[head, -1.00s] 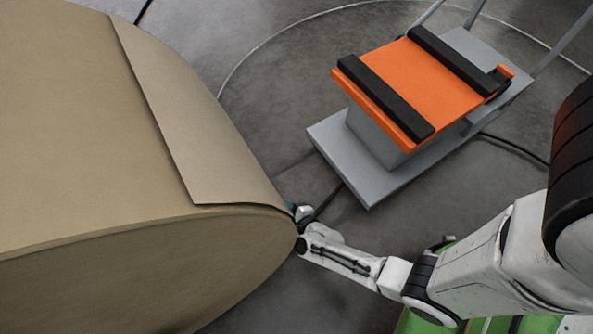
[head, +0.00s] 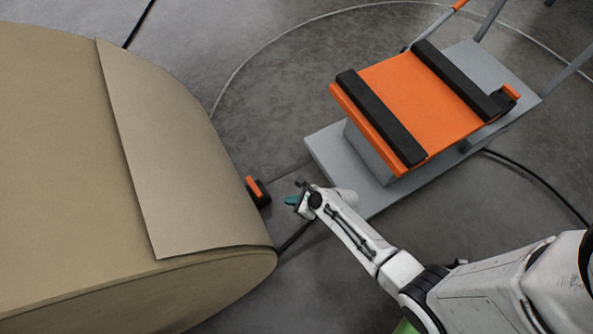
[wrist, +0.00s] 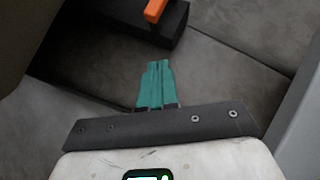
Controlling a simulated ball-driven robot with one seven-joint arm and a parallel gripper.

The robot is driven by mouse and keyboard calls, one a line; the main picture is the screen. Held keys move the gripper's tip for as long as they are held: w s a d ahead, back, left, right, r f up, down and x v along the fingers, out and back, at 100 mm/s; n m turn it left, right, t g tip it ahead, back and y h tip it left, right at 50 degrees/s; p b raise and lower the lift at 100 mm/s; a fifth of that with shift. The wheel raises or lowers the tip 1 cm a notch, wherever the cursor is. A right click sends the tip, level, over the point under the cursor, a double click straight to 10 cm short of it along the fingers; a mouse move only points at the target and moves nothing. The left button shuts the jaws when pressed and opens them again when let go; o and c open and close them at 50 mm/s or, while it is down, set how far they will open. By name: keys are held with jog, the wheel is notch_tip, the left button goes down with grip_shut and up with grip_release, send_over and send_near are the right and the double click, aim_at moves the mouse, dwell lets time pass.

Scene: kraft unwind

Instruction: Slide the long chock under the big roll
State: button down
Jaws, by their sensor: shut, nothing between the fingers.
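The big roll (head: 60,190) is a huge tan paper roll filling the left of the head view, with a loose paper flap on its side. A black block with an orange bar on top, seemingly the long chock (head: 264,197), lies on the floor against the roll's right side. Part of it is hidden by the roll. In the wrist view the chock (wrist: 172,27) is at the top, beyond my fingertips. My gripper (head: 291,201) has teal fingers, shut and empty, a little apart from the chock and roll. The closed fingers also show in the wrist view (wrist: 156,82).
A grey wheeled cart (head: 325,160) with an orange, black-striped top (head: 405,105) stands right of the chock, close to my wrist. Dark cables run across the floor. Grey floor (head: 280,110) is clear between roll and cart.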

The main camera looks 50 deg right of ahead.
aim_at(261, 196)
jog(key=w+a+f+b, duration=0.2)
jog(key=w+f+b, duration=0.2)
jog(key=w, duration=0.3)
jog(key=shift+w+a, duration=0.25)
jog(key=shift+a, duration=0.15)
jog(key=shift+w+r, duration=0.1)
